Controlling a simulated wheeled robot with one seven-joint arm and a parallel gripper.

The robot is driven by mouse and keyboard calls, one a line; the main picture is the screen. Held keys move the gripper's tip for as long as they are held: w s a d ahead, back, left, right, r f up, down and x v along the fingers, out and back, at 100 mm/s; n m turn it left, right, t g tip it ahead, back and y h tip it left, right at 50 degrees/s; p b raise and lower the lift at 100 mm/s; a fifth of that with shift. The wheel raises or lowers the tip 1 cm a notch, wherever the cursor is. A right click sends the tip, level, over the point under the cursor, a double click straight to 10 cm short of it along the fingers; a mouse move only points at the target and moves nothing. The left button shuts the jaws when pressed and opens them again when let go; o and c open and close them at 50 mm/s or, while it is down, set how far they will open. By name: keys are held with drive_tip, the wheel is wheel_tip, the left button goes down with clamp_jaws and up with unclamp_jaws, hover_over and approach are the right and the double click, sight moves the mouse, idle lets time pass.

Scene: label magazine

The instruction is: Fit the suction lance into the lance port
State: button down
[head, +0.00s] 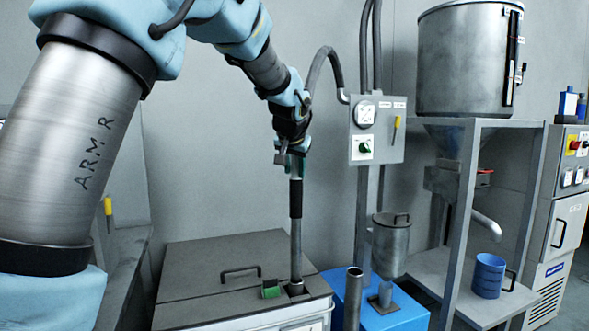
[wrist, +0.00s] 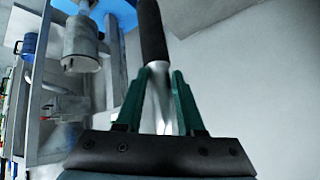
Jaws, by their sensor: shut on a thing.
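The suction lance (head: 296,240) is a slim metal tube with a black sleeve, standing nearly upright in the head view. My gripper (head: 293,150) is shut on its upper part, above the sleeve. In the wrist view the green fingers of my gripper (wrist: 160,78) close on the metal tube, with the black sleeve (wrist: 152,30) beyond them. The lance port (head: 295,289) is a small square collar on the grey bin lid. The lance's lower end meets the collar in the picture; how deep it sits is hidden.
A green block (head: 270,289) lies beside the port, near the lid handle (head: 240,272). An open metal tube (head: 353,290) and a blue tank (head: 395,317) with a metal canister (head: 391,245) stand to the right. A hose (head: 318,60) arches to the control box (head: 378,130).

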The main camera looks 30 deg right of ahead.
sight(295, 202)
drive_tip(key=shift+f+b, duration=3.45)
drive_tip(key=shift+f, duration=1.05)
drive_tip(key=shift+c, duration=2.2)
unclamp_jaws()
drive_tip(key=b+v, duration=0.1)
drive_tip(key=v, duration=1)
drive_tip(key=shift+w, duration=0.15)
drive_tip(key=w+a+f+n+g+y+p, duration=0.15)
drive_tip(key=a+f+p, duration=0.3)
drive_tip(key=a, duration=0.75)
drive_tip(key=a+f+n+g+y+p, duration=0.1)
drive_tip(key=a+f+n+y+p, duration=0.3)
drive_tip(key=a, duration=0.7)
drive_tip(key=s+a+f+n+g+p, duration=0.1)
drive_tip(key=s+a+f, duration=0.2)
drive_tip(key=s+a, duration=0.3)
drive_tip(key=s+a+f+n+g+h+p, duration=0.1)
drive_tip(key=s+a+f+n+g+p, duration=0.1)
drive_tip(key=s+a, duration=0.4)
drive_tip(key=a+f, duration=0.1)
drive_tip(key=a, duration=0.3)
drive_tip(key=shift+s+a+f, duration=0.25)
drive_tip(key=shift+s+f, duration=0.15)
